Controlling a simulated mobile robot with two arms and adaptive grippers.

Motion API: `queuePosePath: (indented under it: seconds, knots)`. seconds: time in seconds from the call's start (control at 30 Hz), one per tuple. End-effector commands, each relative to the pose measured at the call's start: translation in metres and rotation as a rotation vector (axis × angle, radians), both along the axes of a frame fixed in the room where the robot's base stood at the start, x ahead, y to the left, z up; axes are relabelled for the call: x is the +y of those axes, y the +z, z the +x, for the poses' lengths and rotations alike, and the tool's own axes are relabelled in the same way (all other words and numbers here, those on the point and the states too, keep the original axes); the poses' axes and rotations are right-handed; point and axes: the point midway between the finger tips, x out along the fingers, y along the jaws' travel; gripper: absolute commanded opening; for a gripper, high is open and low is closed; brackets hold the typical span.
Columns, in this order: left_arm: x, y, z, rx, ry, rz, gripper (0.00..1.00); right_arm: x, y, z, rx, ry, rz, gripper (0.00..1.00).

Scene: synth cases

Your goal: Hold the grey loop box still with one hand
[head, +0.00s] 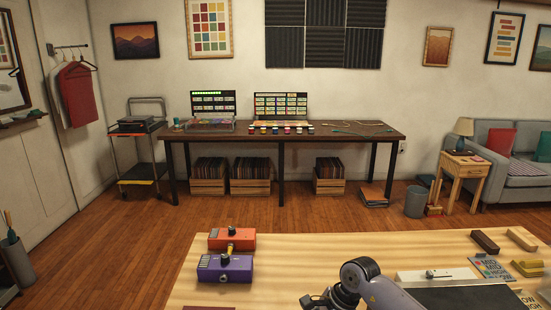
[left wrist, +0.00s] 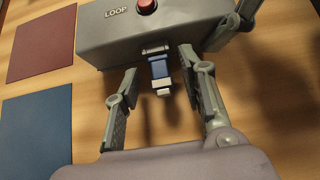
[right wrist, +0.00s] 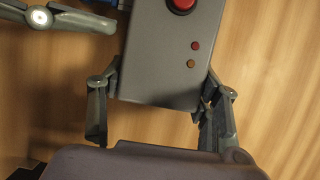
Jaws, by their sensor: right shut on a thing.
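The grey loop box (left wrist: 150,35), with a red button and the word LOOP, lies on the wooden table; it also shows in the right wrist view (right wrist: 165,60). My right gripper (right wrist: 160,88) is shut on this box, one finger at each side. A blue and silver plug (left wrist: 160,68) sticks out of the box's side. My left gripper (left wrist: 158,86) is open, its fingers on either side of the plug with gaps visible. Part of my left gripper shows at the top left of the right wrist view. The box is not visible in the head view.
An orange box (head: 232,238) and a purple box (head: 225,267) stand on the table (head: 300,255), with a yellow piece between them. A red square (left wrist: 40,45) and a blue square (left wrist: 37,128) lie beside the loop box. Cards (head: 490,267) lie at the right.

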Motion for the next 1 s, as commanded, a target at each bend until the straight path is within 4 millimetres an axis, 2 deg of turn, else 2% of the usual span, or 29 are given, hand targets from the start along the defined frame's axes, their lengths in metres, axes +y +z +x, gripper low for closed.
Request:
queuePosePath:
  seconds: [0.3, 0.43, 0.8, 1.0]
  knots:
    - [-0.001, 0.001, -0.001, 0.0, -0.002, -0.001, 0.42, 0.0, -0.001, 0.0, 0.001, 0.0, -0.002, 0.25]
    - [-0.001, 0.006, -0.007, -0.001, -0.003, -0.001, 0.42, 0.0, 0.0, 0.0, 0.001, 0.0, -0.002, 0.25]
    - [-0.001, 0.053, -0.064, -0.002, -0.004, -0.005, 0.42, 0.0, -0.001, 0.0, 0.001, 0.001, -0.001, 0.25]
    - [-0.001, 0.071, -0.086, -0.001, -0.002, -0.002, 0.42, 0.0, -0.001, 0.0, 0.001, 0.001, -0.001, 0.25]
